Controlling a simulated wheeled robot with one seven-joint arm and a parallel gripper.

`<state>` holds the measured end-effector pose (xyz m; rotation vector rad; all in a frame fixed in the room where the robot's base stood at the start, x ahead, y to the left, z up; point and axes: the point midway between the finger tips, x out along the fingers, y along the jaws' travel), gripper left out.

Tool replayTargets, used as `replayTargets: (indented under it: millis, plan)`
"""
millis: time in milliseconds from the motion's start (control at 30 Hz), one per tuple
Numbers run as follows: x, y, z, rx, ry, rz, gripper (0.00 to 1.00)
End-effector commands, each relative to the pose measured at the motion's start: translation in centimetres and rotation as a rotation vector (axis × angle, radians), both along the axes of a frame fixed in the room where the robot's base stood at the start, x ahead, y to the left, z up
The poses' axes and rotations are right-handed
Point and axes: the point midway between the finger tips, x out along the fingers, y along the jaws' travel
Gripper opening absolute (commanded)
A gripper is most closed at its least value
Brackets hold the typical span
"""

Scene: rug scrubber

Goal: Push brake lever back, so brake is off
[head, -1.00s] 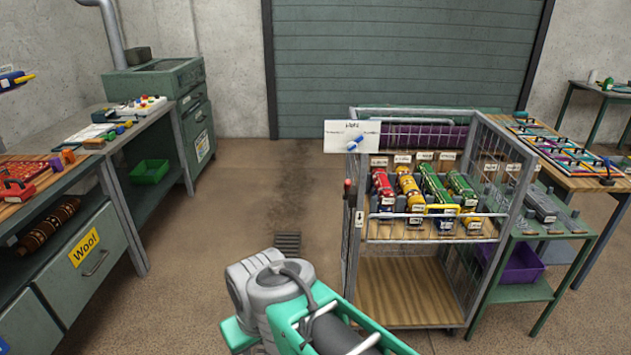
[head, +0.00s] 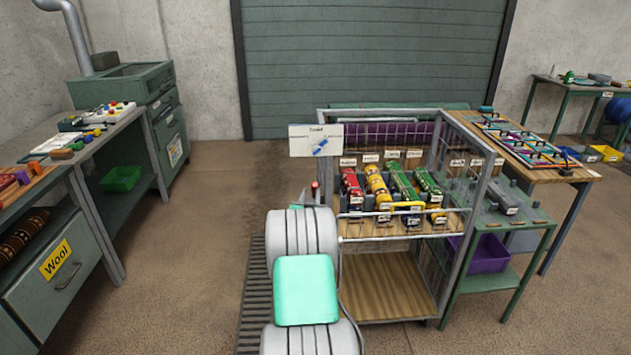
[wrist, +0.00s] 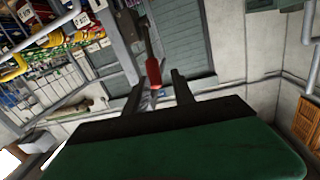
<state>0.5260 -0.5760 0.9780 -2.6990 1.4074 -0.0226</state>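The brake lever (head: 315,190) has a red knob and stands at the left front post of the wire trolley (head: 327,272). Its lower part is hidden behind my arm in the head view. In the wrist view the red knob (wrist: 153,73) and its dark rod show just beyond my gripper (wrist: 155,88), lined up with the gap between the two dark fingers. The fingers are apart with nothing held. I cannot tell whether they touch the lever. In the head view my arm hides most of the gripper.
The trolley's upper shelf carries several red, yellow and green items (head: 376,186), and a white sign (head: 316,140) stands on its left corner. A green table (head: 520,225) is at right, a workbench with a Wool drawer (head: 62,262) at left. The floor between (head: 195,240) is clear.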

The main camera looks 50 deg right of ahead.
Motion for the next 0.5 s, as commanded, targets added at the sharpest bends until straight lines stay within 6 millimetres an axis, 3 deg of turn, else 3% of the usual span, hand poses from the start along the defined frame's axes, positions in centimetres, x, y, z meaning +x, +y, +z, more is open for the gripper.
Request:
replayTargets:
  millis: [200, 500]
  plan:
    - [-0.7, -1.5, 0.0, -0.027, -0.020, -0.017, 0.30]
    - [2.0, -5.5, 0.0, -0.025, -0.019, -0.016, 0.30]
